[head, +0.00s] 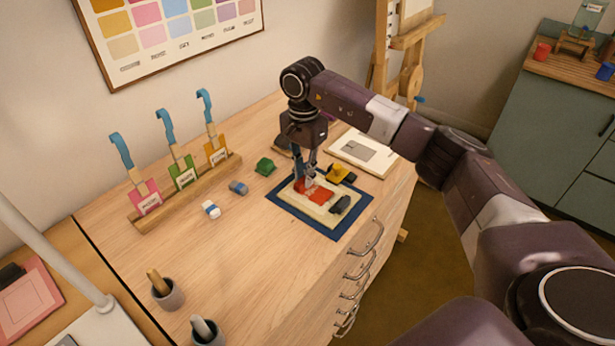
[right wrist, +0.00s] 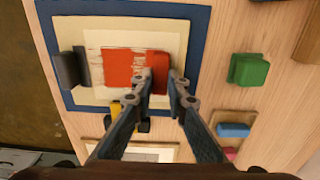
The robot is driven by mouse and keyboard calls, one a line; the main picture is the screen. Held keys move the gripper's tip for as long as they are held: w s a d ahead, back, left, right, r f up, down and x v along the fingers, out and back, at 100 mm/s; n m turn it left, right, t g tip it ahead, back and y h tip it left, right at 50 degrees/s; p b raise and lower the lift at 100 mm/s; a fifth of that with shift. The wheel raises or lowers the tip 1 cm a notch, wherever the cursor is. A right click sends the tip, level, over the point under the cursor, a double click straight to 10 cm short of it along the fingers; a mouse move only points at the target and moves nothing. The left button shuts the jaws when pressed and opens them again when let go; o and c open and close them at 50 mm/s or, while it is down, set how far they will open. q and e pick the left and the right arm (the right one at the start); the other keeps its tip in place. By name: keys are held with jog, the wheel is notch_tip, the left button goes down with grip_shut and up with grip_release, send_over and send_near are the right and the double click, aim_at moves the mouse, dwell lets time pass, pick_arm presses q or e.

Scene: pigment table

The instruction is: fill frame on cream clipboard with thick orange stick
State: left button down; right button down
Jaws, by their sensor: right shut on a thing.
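The cream clipboard (head: 312,207) lies on a dark blue mat (head: 274,201) near the table's front edge, its dark clip (head: 340,204) at the right. It also shows in the right wrist view (right wrist: 76,37). An orange-red patch (right wrist: 118,66) covers much of the frame, with ragged pale streaks at its left end. My right gripper (right wrist: 162,77) is shut on the thick orange stick (right wrist: 160,72), low over the patch's right end. I cannot tell whether the stick touches the paper. In the head view, my right gripper (head: 308,180) partly hides the stick. My left gripper is not in view.
A yellow-and-black item (head: 338,173) stands just behind the clipboard. A pale board with a grey square (head: 363,151) lies farther back. A green block (head: 265,166), a blue stick (head: 238,187) and a white-blue piece (head: 211,209) lie left.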

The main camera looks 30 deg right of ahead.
jog(key=shift+r+p, duration=2.2)
jog(key=shift+r, duration=1.35)
jog(key=shift+s+p, duration=0.25)
jog(key=shift+p, duration=0.1)
jog(key=s+p, duration=0.2)
jog(key=b, duration=0.2)
send_over(317, 192)
jog(key=shift+f, duration=2.65)
jog(key=shift+f+b, duration=0.75)
jog(key=shift+f, duration=0.15)
